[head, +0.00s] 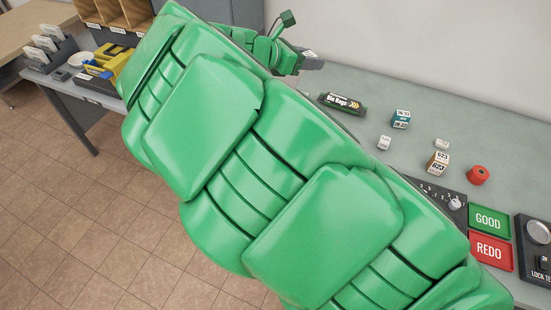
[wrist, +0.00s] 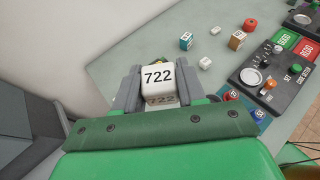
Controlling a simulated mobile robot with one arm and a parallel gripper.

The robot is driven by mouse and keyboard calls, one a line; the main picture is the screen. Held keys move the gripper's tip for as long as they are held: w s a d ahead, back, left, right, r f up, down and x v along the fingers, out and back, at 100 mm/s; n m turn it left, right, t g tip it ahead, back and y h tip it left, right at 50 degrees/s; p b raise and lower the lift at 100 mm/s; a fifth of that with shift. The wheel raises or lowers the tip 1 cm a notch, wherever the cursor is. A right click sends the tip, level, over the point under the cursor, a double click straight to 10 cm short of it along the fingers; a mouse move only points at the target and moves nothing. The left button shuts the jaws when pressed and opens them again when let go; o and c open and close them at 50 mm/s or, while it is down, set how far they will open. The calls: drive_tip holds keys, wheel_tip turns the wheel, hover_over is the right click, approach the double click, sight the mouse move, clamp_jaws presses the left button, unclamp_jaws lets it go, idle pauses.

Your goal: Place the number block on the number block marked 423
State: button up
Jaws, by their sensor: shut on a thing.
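My gripper (head: 314,64) is shut on a white number block marked 722 (wrist: 158,77), seen close up between the two grey fingers in the wrist view. The block's upper part also shows in the head view (head: 309,54). On the bench, an orange-brown block with white number labels (head: 438,163) stands right of centre; its label ends in 23, the first digit is unclear. A teal block with number labels (head: 401,119) and two small white blocks (head: 384,142) (head: 442,144) are near it. My gripper is left of and apart from all of them.
A dark Bin Bags package (head: 343,103) lies between my gripper and the blocks. A red roll (head: 478,175), a green GOOD panel (head: 488,219), a red REDO panel (head: 491,251) and control boxes are at the right. My arm hides the bench's front middle.

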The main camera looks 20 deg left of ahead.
drive_tip(key=s+a+m+g+h, duration=0.15)
drive_tip(key=s+a, duration=0.25)
drive_tip(key=s, duration=0.7)
drive_tip(key=shift+w+f, duration=0.15)
drive_tip(key=shift+f, duration=12.65)
drive_tip(key=shift+f, duration=0.1)
drive_tip(key=o, duration=1)
drive_tip(key=v, duration=1.2)
